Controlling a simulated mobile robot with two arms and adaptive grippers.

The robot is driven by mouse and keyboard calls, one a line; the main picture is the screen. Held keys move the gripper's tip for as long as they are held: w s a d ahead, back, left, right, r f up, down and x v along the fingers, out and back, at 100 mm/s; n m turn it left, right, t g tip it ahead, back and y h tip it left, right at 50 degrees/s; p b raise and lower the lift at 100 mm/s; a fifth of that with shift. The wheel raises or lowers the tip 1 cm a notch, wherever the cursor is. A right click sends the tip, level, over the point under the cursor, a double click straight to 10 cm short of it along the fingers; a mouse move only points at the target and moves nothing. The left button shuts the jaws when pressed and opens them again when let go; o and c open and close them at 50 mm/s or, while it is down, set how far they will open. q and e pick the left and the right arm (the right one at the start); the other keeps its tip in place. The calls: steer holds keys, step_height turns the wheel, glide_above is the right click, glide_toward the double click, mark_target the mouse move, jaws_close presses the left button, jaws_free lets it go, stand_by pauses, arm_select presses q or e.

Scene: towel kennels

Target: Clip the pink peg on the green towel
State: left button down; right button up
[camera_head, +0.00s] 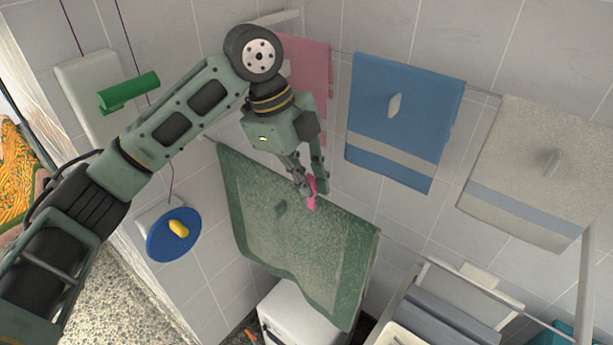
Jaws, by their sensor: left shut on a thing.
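The green towel (290,235) hangs from a line or rail in the middle of the view, its top edge slanting down to the right. My left gripper (311,187) comes in from the upper left and is shut on the pink peg (312,202). The peg points down and overlaps the towel's top edge in the picture. I cannot tell whether it touches the towel. The fingers hide part of the peg. My right gripper is not in view.
Behind hang a pink towel (312,62), a blue towel (385,90) and a beige towel (530,145). A blue disc (160,240) and a green cylinder (130,93) are on the left wall. A white box (295,312) stands below the green towel.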

arm_select(q)
steer(key=shift+f, duration=0.2)
steer(key=c, duration=1.8)
jaws_free()
steer(key=shift+o, duration=0.4)
steer(key=o, duration=0.4)
steer(key=shift+r, duration=0.1)
steer(key=shift+r, duration=3.95)
